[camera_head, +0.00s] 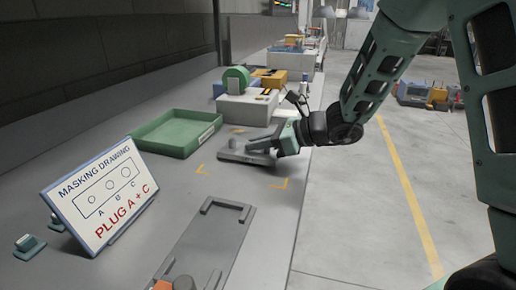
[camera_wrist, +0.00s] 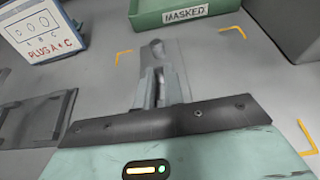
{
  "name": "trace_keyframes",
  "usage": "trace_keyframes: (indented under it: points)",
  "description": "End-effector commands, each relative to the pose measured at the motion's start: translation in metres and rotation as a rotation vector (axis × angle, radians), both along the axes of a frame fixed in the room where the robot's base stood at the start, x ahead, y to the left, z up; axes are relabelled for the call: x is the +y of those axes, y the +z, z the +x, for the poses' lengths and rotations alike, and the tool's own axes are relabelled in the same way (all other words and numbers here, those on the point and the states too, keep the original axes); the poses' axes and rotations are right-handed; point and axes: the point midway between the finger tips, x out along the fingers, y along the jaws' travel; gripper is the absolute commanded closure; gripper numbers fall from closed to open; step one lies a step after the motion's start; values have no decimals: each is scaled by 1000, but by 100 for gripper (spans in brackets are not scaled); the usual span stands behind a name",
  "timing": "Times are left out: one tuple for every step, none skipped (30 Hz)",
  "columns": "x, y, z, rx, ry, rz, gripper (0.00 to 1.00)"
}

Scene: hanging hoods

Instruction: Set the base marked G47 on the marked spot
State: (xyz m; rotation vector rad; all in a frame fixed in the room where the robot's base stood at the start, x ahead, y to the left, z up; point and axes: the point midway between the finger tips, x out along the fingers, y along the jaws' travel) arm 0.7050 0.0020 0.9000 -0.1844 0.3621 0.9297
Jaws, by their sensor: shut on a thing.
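My gripper (camera_head: 262,144) is shut on a flat grey base (camera_head: 236,154) by its upright part, at the middle of the bench. The base also shows in the wrist view (camera_wrist: 178,59), where my gripper's fingers (camera_wrist: 157,88) close around its middle. No G47 marking is readable on it. Yellow corner marks outline a spot on the bench; one corner (camera_head: 281,184) lies in front of the base and another (camera_head: 200,168) to its left. The base is within or over the marked area. I cannot tell whether it touches the bench.
A green tray (camera_head: 158,147) labelled MASKED (camera_wrist: 187,14) lies behind left. A sign reading PLUG A + C (camera_head: 104,217) stands at the front left. A grey fixture (camera_head: 207,243) lies nearer. A white box with a green roll (camera_head: 247,107) stands behind.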

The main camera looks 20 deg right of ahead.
Motion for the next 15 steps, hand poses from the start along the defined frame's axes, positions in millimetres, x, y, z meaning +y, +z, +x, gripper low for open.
trace_keyframes:
  points:
    - [0, -6, 0, -1, -1, 1, 100]
    - [0, -7, 0, -1, -1, 1, 100]
    - [0, -8, 1, -2, -1, 1, 100]
    - [0, -8, 1, -2, -1, 1, 100]
    - [0, -7, 0, -4, -1, 1, 100]
    - [0, -7, 0, -4, 0, 1, 100]
    - [0, -7, 0, -4, 0, 1, 100]
    - [0, -7, 0, -4, 0, 1, 100]
    - [0, -7, 0, -4, 0, 1, 100]
    - [0, -8, 0, -4, 0, 1, 100]
    - [0, -9, 0, -4, 0, 1, 100]
    - [0, -10, 0, -4, 0, 1, 100]
    - [0, -10, 0, -1, -1, -1, 84]
    - [0, -10, 0, -1, -1, -1, 76]
    - [0, -10, 0, -1, -1, -1, 68]
